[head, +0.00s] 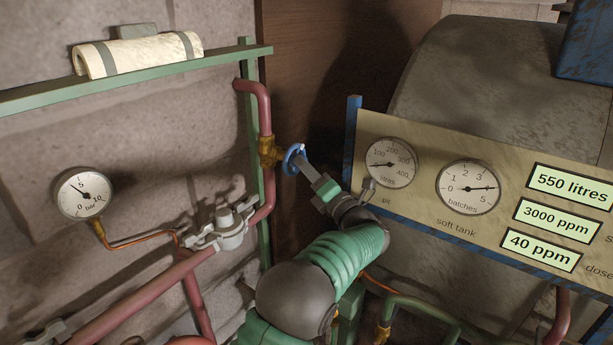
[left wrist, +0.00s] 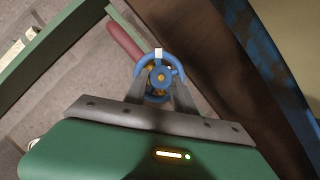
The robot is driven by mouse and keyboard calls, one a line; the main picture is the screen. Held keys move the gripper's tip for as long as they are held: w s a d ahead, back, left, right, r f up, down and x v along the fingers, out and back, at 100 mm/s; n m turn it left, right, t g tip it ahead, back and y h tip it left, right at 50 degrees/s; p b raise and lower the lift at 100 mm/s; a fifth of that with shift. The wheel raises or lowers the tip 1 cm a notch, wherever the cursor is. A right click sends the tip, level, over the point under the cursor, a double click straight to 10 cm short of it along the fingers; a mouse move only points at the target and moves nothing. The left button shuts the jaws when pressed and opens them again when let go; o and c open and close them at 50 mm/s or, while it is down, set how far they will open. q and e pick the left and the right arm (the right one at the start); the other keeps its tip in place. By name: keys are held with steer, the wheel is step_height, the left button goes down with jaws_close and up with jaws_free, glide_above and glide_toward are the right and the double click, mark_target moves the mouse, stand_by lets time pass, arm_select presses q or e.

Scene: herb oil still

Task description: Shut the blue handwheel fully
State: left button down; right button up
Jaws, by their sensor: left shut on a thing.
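The blue handwheel (head: 290,156) sits on a brass valve (head: 268,151) on the red pipe, in the middle of the head view. My left gripper (head: 301,160) reaches it from the lower right and is shut on it. In the left wrist view the blue handwheel (left wrist: 160,52) shows face-on, with a brass hub and a white mark at the top of its rim. The fingers of my left gripper (left wrist: 160,95) lie on either side of its lower part. The fingertips partly hide the wheel. My right gripper is not in view.
A panel (head: 455,150) with dials and green readouts stands close right of my left gripper. A round pressure gauge (head: 84,193) and a grey pipe fitting (head: 228,232) are at left. A green shelf (head: 130,77) with a cream roll (head: 138,54) is above.

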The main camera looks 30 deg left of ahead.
arm_select(q)
steer(key=shift+d+r+m+h+p, duration=0.1)
steer(key=shift+m+h+p, duration=0.6)
steer(key=shift+m+p, duration=1)
steer(key=shift+d+r+m+h+p, duration=0.1)
steer(key=shift+m+h+p, duration=0.6)
steer(key=shift+m+p, duration=1)
steer(key=shift+r+m+h+p, duration=0.1)
steer(key=shift+m+h+p, duration=0.6)
steer(key=shift+m+p, duration=1)
steer(key=shift+m+g+b, duration=0.4)
steer(key=shift+f, duration=0.1)
steer(key=c, duration=1.3)
jaws_free()
steer(key=shift+o, duration=1.3)
steer(key=shift+w, duration=0.15)
